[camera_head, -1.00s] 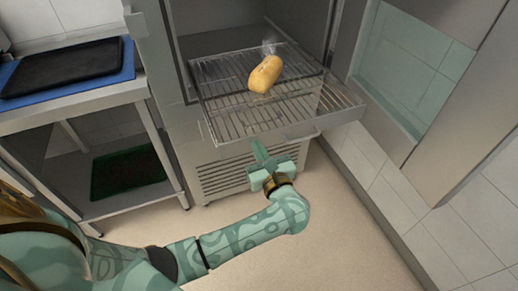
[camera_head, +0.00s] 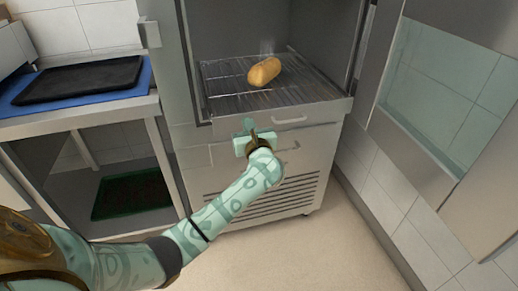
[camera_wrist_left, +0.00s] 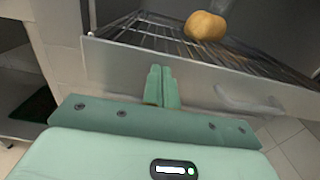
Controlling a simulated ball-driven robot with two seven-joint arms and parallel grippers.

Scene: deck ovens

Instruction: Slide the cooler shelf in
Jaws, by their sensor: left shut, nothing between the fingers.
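The wire cooler shelf (camera_head: 222,86) has a plain metal front panel with a bar handle (camera_head: 289,120). In the head view the shelf lies almost wholly within the cooler (camera_head: 187,68), its front near the opening. A bread loaf (camera_head: 264,71) rests on the wires; it also shows in the wrist view (camera_wrist_left: 206,26). My left gripper (camera_head: 248,124) is shut and empty, left of the handle at the front panel. In the wrist view its closed fingertips (camera_wrist_left: 160,73) overlap the front panel (camera_wrist_left: 120,57); I cannot tell whether they touch. My right gripper is not in view.
A steel table (camera_head: 85,116) stands left of the cooler, with a black tray (camera_head: 80,78) on a blue mat (camera_head: 24,104). A green-edged tray (camera_head: 132,193) lies on its lower shelf. A tiled wall (camera_head: 385,205) is close on the right. The floor in front is clear.

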